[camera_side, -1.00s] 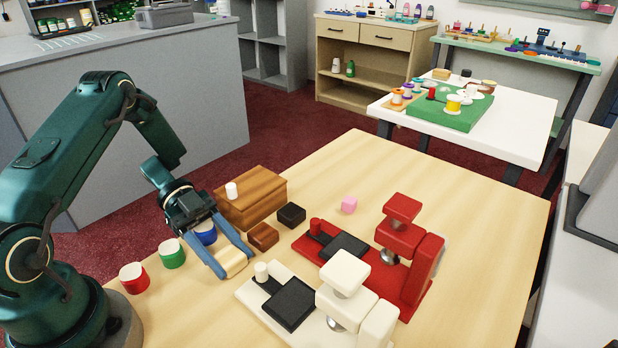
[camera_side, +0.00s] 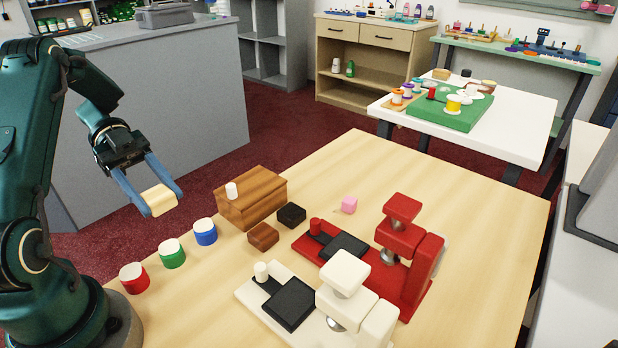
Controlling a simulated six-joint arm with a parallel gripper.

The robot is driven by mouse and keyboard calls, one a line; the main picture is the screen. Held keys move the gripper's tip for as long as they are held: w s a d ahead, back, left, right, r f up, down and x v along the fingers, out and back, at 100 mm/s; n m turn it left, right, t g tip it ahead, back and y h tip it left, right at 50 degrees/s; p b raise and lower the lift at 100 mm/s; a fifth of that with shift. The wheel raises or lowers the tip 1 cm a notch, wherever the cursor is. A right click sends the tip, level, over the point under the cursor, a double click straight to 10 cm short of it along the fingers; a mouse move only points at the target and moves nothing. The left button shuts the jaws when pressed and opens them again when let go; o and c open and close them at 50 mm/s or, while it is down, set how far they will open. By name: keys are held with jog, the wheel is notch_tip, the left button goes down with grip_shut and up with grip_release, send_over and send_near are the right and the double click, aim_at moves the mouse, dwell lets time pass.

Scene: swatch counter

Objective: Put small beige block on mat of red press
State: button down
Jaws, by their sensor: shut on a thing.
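The small beige block (camera_side: 160,200) is between the blue fingers of my gripper (camera_side: 158,203), which is shut on it. My gripper holds it in the air, at the left in the picture, above and behind the row of coloured pots. The red press (camera_side: 414,250) stands on the table right of centre. Its black mat (camera_side: 343,246) lies flat on the red base, left of the press head, and is bare. My gripper is well to the left of the red press.
A white press (camera_side: 352,300) with a black mat (camera_side: 290,304) stands in front of the red one. Red, green and blue pots (camera_side: 172,254) line the left.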

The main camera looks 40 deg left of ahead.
jog(key=w+d+r+n+t, duration=0.1)
jog(key=w+d+n+t, duration=0.3)
jog(key=w+d, duration=0.45)
jog(key=n+t+y, duration=0.4)
jog(key=n+t, duration=0.1)
send_over(342, 238)
jog(key=s+d, duration=0.1)
jog(key=s, duration=0.1)
notch_tip(342, 238, down, 5)
jog(key=shift+s, duration=0.1)
jog(key=shift+d+f, duration=0.1)
jog(key=shift+f, duration=1.9)
jog(key=shift+f, duration=0.2)
jog(key=shift+c, duration=1.3)
grip_release()
